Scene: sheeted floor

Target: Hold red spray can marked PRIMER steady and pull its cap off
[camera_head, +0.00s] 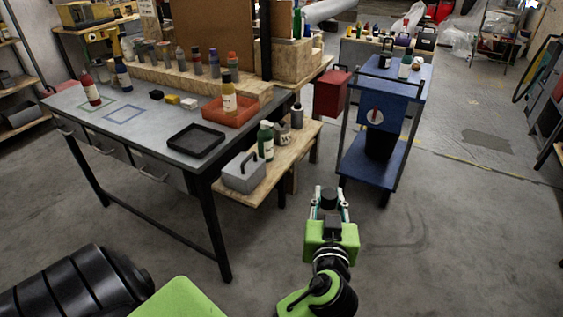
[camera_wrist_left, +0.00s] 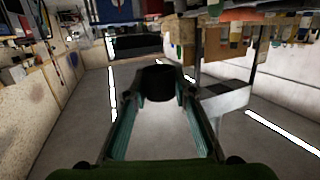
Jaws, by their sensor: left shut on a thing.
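A red can (camera_head: 90,89) with a pale label stands upright on the grey workbench at the far left, by a green outlined square. Its label is too small to read, and I cannot tell whether its top is capped. My left gripper (camera_head: 329,202) is out over open floor, right of the bench and well apart from the red can. It is shut on a small black cap-like piece (camera_head: 329,196). The same black piece (camera_wrist_left: 158,83) sits between the fingertips in the left wrist view. My right gripper is not in view.
The grey workbench (camera_head: 150,128) carries a blue bottle (camera_head: 122,74), an orange tray (camera_head: 213,112) holding a bottle, and an empty black tray (camera_head: 196,140). A lower wooden shelf holds a grey toolbox (camera_head: 243,172). A blue cart (camera_head: 366,170) stands behind my left gripper. Floor around it is clear.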

